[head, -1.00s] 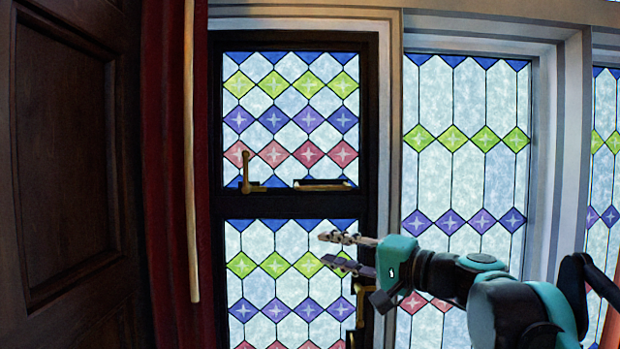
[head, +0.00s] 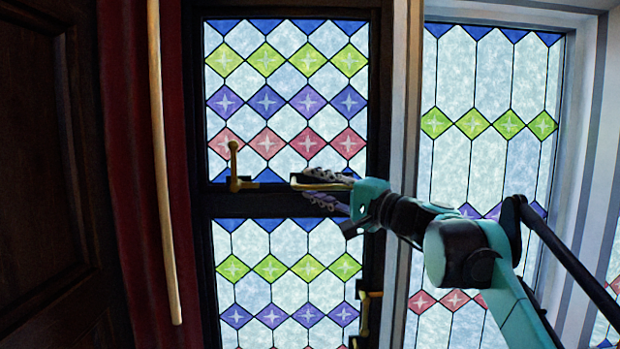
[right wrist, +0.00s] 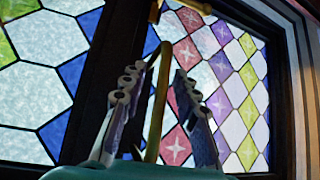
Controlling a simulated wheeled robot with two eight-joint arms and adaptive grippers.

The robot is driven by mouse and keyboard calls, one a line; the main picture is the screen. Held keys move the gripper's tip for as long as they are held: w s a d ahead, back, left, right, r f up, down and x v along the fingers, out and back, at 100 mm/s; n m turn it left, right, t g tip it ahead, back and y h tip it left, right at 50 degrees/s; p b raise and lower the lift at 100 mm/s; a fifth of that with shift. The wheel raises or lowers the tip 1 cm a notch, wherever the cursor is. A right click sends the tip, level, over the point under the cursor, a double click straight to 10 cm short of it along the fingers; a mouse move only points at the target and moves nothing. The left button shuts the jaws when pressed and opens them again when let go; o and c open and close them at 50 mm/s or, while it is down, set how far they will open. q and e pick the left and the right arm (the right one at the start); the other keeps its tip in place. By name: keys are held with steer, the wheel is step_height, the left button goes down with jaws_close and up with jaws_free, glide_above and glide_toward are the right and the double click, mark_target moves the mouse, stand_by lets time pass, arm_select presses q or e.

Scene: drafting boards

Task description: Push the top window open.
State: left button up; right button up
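The top window (head: 285,75) is a dark-framed leaded pane with green, purple and red diamonds. It appears shut in its frame. An upright brass handle (head: 234,162) stands at its lower left, and a horizontal brass bar (head: 305,186) lies along its bottom rail. My right gripper (head: 312,186) is at this bar, its fingers apart. In the right wrist view, a curved brass bar (right wrist: 157,115) shows between the open fingers (right wrist: 157,75); I cannot tell whether they touch it. The top window (right wrist: 215,70) fills the right of that view. My left gripper is out of view.
A lower window (head: 270,300) with a brass handle (head: 365,315) at its right edge sits below. A red curtain (head: 130,200) and pale pole (head: 163,180) hang left, beside a dark wooden panel (head: 40,170). A fixed window (head: 490,80) stands right.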

mark_target(297, 176)
steer(key=shift+x, duration=0.8)
steer(key=shift+a, duration=0.1)
jaws_close()
steer(key=shift+w, duration=0.1)
steer(key=shift+n+t+y, duration=0.4)
steer(key=shift+n, duration=0.2)
steer(key=w, duration=0.5)
steer(key=shift+w+f+p, duration=0.1)
steer(key=shift+f+p, duration=0.2)
steer(key=shift+f, duration=0.05)
jaws_free()
steer(key=shift+s, duration=0.25)
